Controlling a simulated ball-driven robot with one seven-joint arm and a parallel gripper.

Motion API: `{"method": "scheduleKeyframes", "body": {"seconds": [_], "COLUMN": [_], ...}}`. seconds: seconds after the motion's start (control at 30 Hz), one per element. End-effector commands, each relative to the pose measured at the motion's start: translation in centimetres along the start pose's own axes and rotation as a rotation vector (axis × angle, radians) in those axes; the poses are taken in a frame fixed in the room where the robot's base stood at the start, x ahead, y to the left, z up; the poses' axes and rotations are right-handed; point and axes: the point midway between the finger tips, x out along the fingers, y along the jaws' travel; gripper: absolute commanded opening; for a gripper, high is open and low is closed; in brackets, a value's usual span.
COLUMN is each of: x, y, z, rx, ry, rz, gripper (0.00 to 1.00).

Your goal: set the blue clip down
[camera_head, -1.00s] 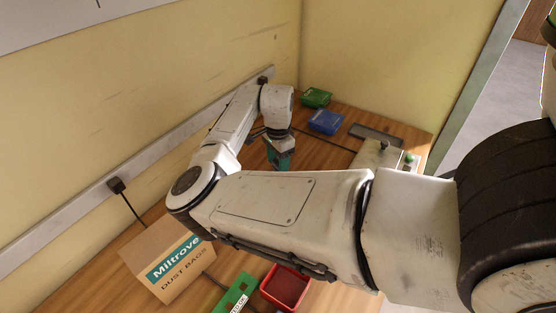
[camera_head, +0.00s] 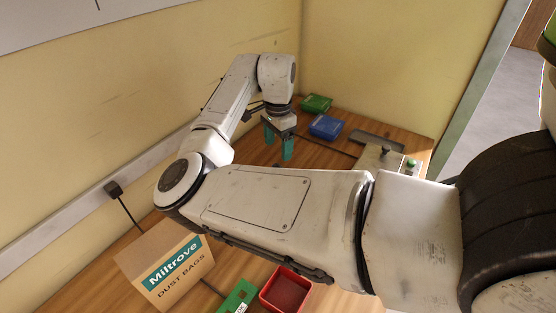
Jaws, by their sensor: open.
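My gripper (camera_head: 279,146) is at the far part of the wooden bench, pointing down. Its two teal fingers are spread apart and nothing shows between them. A small dark thing (camera_head: 277,165) lies on the bench just below the fingers. It is too small to tell whether it is the blue clip, and I see no clip clearly elsewhere. A blue tray (camera_head: 326,126) stands to the right of my gripper, with a green tray (camera_head: 316,103) behind it.
A cardboard dust bag box (camera_head: 165,265) stands at the front left. A red tray (camera_head: 285,290) and a green item (camera_head: 238,297) are at the front. A grey device with a green button (camera_head: 385,157) and a dark flat tray (camera_head: 376,138) are at the right. My arm hides the middle bench.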

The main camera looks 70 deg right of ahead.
Motion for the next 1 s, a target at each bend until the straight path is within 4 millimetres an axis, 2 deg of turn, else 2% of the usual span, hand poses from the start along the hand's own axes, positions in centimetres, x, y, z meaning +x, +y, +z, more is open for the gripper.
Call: {"method": "scheduleKeyframes", "body": {"seconds": [0.1, 0.3, 1.0], "x": [-1.8, -3.6, -3.8], "y": [0.0, 0.0, 0.0], "z": [0.0, 0.0, 0.0], "rx": [0.001, 0.001, 0.001], "ry": [0.001, 0.0, 0.0], "rz": [-0.001, 0.0, 0.001], "gripper": [0.75, 0.75, 0.75]}}
